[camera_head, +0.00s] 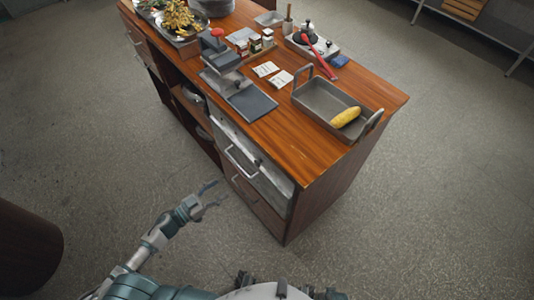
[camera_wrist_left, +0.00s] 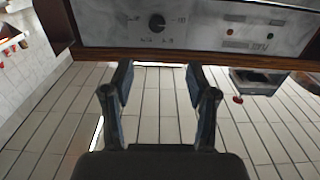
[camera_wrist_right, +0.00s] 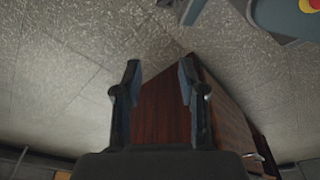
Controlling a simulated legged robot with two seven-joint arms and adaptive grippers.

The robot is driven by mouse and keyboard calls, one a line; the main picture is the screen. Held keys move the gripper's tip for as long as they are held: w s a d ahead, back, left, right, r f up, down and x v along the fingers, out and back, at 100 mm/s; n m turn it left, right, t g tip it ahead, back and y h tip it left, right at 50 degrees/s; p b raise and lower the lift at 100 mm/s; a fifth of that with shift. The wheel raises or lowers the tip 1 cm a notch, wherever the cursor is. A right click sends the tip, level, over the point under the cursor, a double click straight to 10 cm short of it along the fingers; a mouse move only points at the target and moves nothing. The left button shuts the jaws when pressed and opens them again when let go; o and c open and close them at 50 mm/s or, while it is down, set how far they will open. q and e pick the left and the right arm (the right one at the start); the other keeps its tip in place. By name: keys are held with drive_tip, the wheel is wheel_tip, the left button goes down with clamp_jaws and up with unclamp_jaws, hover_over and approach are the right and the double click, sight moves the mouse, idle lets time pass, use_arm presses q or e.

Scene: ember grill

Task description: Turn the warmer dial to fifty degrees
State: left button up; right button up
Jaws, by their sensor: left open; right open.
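The warmer (camera_head: 255,165) is a pale metal-fronted unit with a bar handle in the near side of the wooden counter. Its dial (camera_wrist_left: 157,22), a round black knob on a marbled grey panel (camera_wrist_left: 110,20), shows in the left wrist view. Small marks surround the dial, too blurred to read, so its setting cannot be told. My left gripper (camera_head: 211,195) is open and empty, low in front of the counter and apart from it. In the left wrist view its fingers (camera_wrist_left: 158,82) are below the dial, not touching it. My right gripper (camera_wrist_right: 160,78) is open and empty.
The wooden counter (camera_head: 325,155) holds a metal pan (camera_head: 315,98) with a yellow corn-like item (camera_head: 345,117), a dark scale-like device (camera_head: 250,102) and paper cards (camera_head: 281,79). A dark round object (camera_head: 25,250) stands at lower left. The floor in front is clear.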

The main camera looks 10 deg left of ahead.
use_arm(q)
approach(256, 164)
drive_tip(key=x, duration=0.8)
drive_tip(key=shift+w+f, duration=0.1)
drive_tip(key=shift+w, duration=0.1)
drive_tip(key=shift+w+d, duration=0.3)
drive_tip(key=shift+w, duration=0.05)
use_arm(e)
drive_tip(key=shift+r, duration=0.55)
